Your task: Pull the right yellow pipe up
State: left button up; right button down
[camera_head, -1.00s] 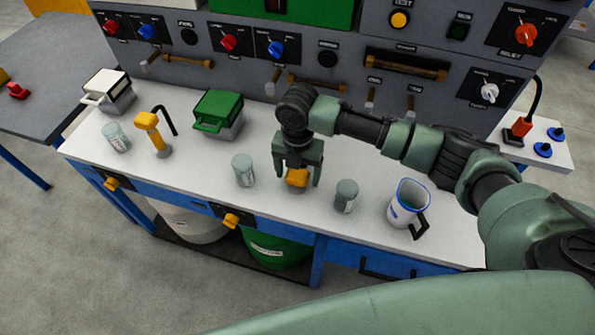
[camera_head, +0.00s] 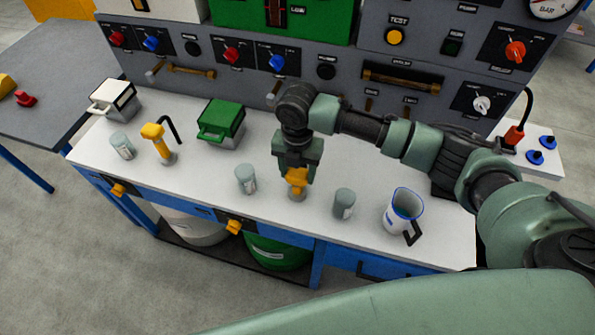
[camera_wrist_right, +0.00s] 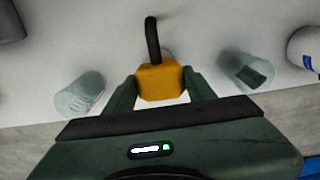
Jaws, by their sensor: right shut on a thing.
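The right yellow pipe (camera_head: 297,178) stands on the white worktop, with a short length of yellow stem showing above its grey base (camera_head: 297,196). My right gripper (camera_head: 297,170) points down from above and is shut on its yellow head. In the right wrist view the yellow head (camera_wrist_right: 160,80) sits between the two fingers, with a black curved tube (camera_wrist_right: 152,40) beyond it. The left yellow pipe (camera_head: 158,140) stands taller at the left, with a black bent tube behind it. My left gripper is not in view.
A grey-green cup (camera_head: 246,180) stands left of the gripper and another (camera_head: 344,204) right of it. A white jug with a blue rim (camera_head: 401,210) is farther right. A green-topped box (camera_head: 221,121) is behind left. The control panel (camera_head: 190,50) rises at the back.

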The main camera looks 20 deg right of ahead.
notch_tip(320, 180, up, 5)
jog(key=p, duration=0.2)
jog(key=shift+f+p, duration=0.15)
jog(key=shift+p, duration=0.25)
jog(key=shift+w+f, duration=0.1)
jog(key=shift+w, duration=0.1)
jog(key=c, duration=0.5)
grip_release()
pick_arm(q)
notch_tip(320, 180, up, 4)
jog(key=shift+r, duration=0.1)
pick_arm(e)
jog(key=shift+s, duration=0.25)
jog(key=shift+w, duration=0.1)
jog(key=shift+r, duration=0.45)
pick_arm(q)
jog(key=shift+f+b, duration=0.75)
jog(key=shift+b, duration=0.05)
pick_arm(e)
notch_tip(320, 180, up, 7)
jog(key=shift+r, duration=0.1)
